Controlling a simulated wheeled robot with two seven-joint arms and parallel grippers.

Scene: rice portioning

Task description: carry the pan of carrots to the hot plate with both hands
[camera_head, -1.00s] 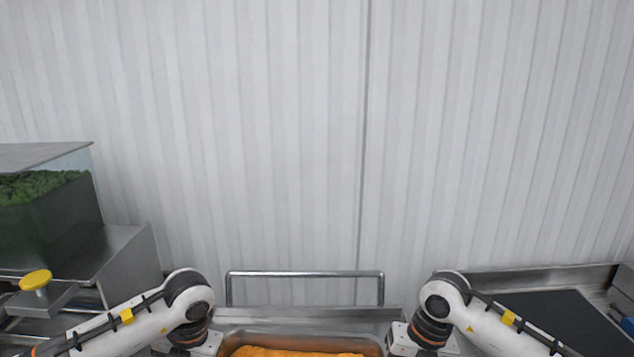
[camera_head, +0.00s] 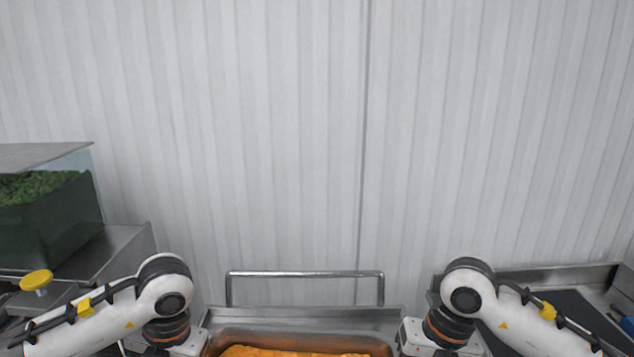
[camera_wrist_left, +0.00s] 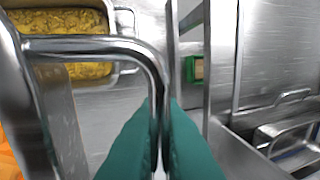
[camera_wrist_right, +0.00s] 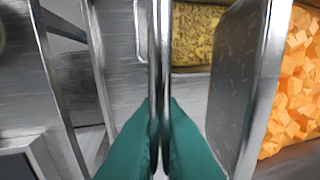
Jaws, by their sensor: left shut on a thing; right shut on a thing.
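The metal pan (camera_head: 208,344) of orange carrots (camera_head: 290,353) is at the bottom middle of the head view, between my two arms. Diced carrots (camera_wrist_right: 291,92) also show at the right of the right wrist view. In the left wrist view, my left gripper (camera_wrist_left: 160,115) is shut on the pan's bent metal handle (camera_wrist_left: 100,46). In the right wrist view, my right gripper (camera_wrist_right: 160,112) is shut on a metal bar of the pan (camera_wrist_right: 258,85). In the head view both gripper tips are out of frame. The hot plate cannot be made out for certain.
A pan of yellowish food (camera_wrist_left: 75,72) lies below in the left wrist view. A metal rail (camera_head: 304,273) stands behind the carrots. A bin of greens (camera_head: 45,215) is at the left, and a dark belt (camera_head: 575,312) at the right.

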